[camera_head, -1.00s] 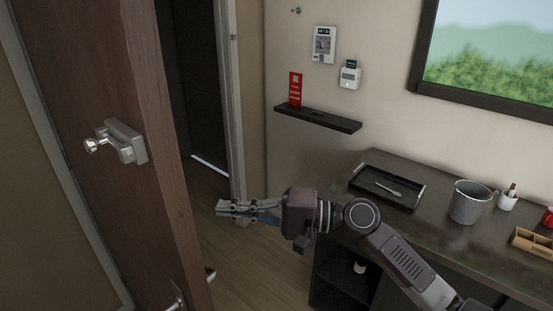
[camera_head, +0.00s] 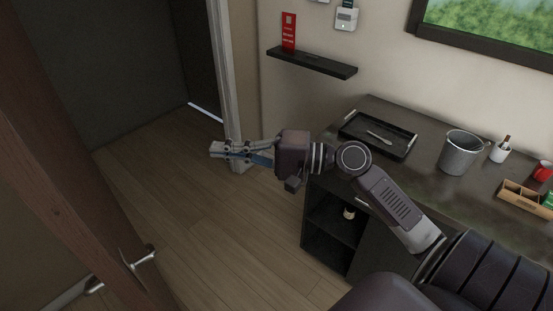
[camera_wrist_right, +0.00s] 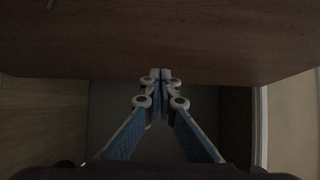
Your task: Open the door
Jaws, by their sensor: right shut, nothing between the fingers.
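The brown wooden door (camera_head: 62,190) stands ajar at the left of the head view, its edge towards me. Its silver lever handle (camera_head: 138,258) shows low on the door. A wide dark opening (camera_head: 110,75) lies between the door and the white door frame (camera_head: 222,85). My right gripper (camera_head: 214,150) is shut and empty, in front of the frame and right of the door, apart from the handle. In the right wrist view its closed fingertips (camera_wrist_right: 160,76) point at a brown wooden panel (camera_wrist_right: 160,40), seemingly the door; contact cannot be told. My left gripper is out of view.
A dark vanity counter (camera_head: 400,185) stands at the right, with a black tray (camera_head: 348,137), a metal bucket (camera_head: 460,152) and a wooden organiser (camera_head: 520,199). A black wall shelf (camera_head: 312,62) holds a red card (camera_head: 289,32). The wooden floor (camera_head: 215,235) is clear.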

